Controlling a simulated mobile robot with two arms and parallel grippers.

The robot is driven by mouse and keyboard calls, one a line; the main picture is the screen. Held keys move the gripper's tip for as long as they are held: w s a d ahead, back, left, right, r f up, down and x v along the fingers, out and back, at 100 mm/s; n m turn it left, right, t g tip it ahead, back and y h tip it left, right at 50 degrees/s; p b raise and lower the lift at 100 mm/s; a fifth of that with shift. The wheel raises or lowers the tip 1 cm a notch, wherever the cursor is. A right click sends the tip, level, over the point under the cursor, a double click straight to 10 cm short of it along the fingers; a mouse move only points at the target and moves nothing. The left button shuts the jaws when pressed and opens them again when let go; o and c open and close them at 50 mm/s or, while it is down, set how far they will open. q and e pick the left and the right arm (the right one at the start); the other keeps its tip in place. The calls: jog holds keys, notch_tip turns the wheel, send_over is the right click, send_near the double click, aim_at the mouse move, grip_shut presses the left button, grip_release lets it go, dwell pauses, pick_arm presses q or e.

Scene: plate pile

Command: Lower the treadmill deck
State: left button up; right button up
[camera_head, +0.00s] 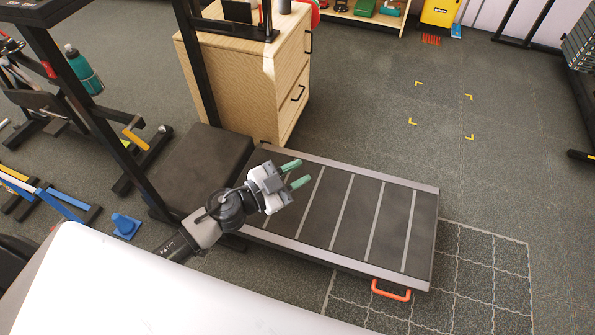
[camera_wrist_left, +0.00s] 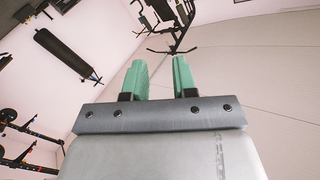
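The treadmill deck (camera_head: 370,222) shows in the head view as a long dark belt with pale cross stripes and grey side rails. It lies low, close to flat over the floor. An orange handle (camera_head: 391,291) sticks out from its near side at the right end. My left gripper (camera_head: 296,174) is above the deck's left end, with its two green fingers apart and nothing between them. The fingers also show apart in the left wrist view (camera_wrist_left: 160,80). Whether the deck touches the floor cannot be told. My right gripper is in neither view.
A wooden drawer cabinet (camera_head: 262,80) stands behind the deck. The black treadmill upright (camera_head: 115,140) rises at the left. A blue cone (camera_head: 126,226) and exercise gear stand further left. A gridded floor mat (camera_head: 480,285) lies at the deck's right end. The floor right of the cabinet is clear.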

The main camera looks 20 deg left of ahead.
pick_arm(q)
jog(key=b+v, duration=0.1)
jog(key=v, duration=0.9)
jog(key=shift+s+a, duration=0.15)
jog(key=shift+a, duration=0.05)
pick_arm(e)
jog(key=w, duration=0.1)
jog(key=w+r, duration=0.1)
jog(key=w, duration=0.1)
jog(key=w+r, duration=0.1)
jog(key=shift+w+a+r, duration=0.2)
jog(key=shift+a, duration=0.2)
